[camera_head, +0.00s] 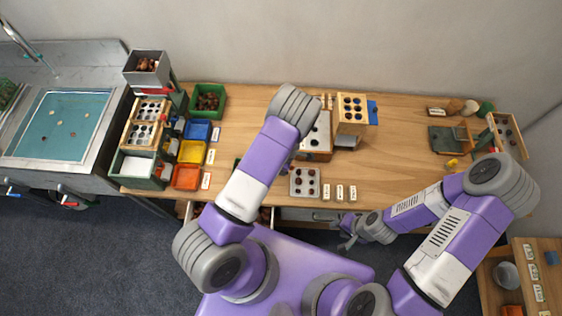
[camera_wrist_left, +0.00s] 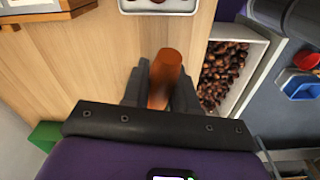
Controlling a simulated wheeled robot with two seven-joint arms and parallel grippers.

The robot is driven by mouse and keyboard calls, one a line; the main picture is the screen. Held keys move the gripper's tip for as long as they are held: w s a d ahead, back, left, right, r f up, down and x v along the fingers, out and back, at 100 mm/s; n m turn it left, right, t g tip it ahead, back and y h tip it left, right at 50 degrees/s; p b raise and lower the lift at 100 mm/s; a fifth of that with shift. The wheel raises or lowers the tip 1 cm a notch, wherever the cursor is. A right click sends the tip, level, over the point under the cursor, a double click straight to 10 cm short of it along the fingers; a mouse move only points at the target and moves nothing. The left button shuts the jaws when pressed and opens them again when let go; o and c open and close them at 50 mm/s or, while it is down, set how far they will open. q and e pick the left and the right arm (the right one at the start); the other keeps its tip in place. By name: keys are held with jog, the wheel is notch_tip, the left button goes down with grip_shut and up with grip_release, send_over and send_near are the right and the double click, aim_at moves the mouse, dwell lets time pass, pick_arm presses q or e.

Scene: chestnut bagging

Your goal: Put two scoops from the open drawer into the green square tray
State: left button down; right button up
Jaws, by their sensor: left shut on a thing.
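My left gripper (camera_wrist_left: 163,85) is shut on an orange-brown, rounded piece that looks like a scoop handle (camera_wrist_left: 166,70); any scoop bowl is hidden. The gripper is over the table's front edge, beside the open drawer (camera_wrist_left: 255,62). The drawer holds many brown chestnuts (camera_wrist_left: 222,70). In the head view my left arm hides this gripper and most of the drawer. A green edge (camera_wrist_left: 45,135), perhaps of the green square tray, shows at lower left in the wrist view; a green bit also shows beside the arm (camera_head: 238,162). My right gripper (camera_head: 344,238) looks open and empty before the table.
A green bin (camera_head: 207,98) of chestnuts stands at the back left, near blue (camera_head: 198,130), yellow (camera_head: 192,151) and orange (camera_head: 186,177) trays. A white tray with holes (camera_head: 304,182) lies near the front edge.

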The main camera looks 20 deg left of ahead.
pick_arm(q)
jog(key=shift+d+y, duration=0.15)
jog(key=shift+y, duration=0.55)
jog(key=shift+d+f+y, duration=0.1)
jog(key=shift+f+y, duration=0.15)
jog(key=shift+y, duration=0.15)
pick_arm(e)
jog(key=shift+r, duration=0.35)
pick_arm(q)
jog(key=shift+p+v, duration=0.5)
jog(key=shift+v, duration=0.4)
jog(key=shift+a+r, duration=0.2)
jog(key=shift+r, duration=0.45)
pick_arm(e)
jog(key=shift+r, duration=0.4)
